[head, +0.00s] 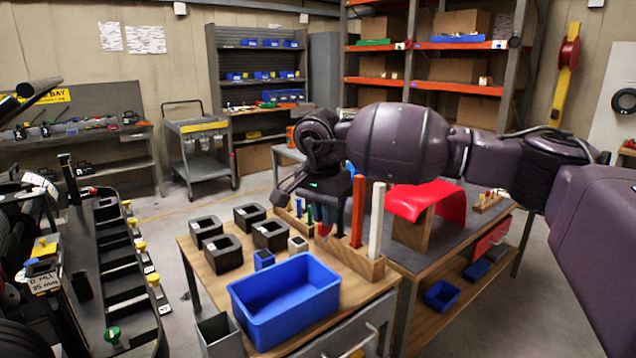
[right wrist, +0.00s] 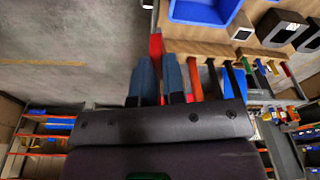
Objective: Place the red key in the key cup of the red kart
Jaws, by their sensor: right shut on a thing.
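My right gripper (head: 323,212) reaches in from the right and hangs over the back right of the wooden table. Its fingers also show in the right wrist view (right wrist: 158,82). It is shut on a red piece, probably the red key (right wrist: 155,46), which sticks out past the fingertips. In the head view the red piece (head: 322,231) is mostly hidden by the gripper; its full shape cannot be told.
A blue bin (head: 284,312), several black blocks and small cups fill the wooden table. A wooden holder (head: 352,259) with tall red and white bars stands close to my right gripper. A red curved panel (head: 420,200) lies right.

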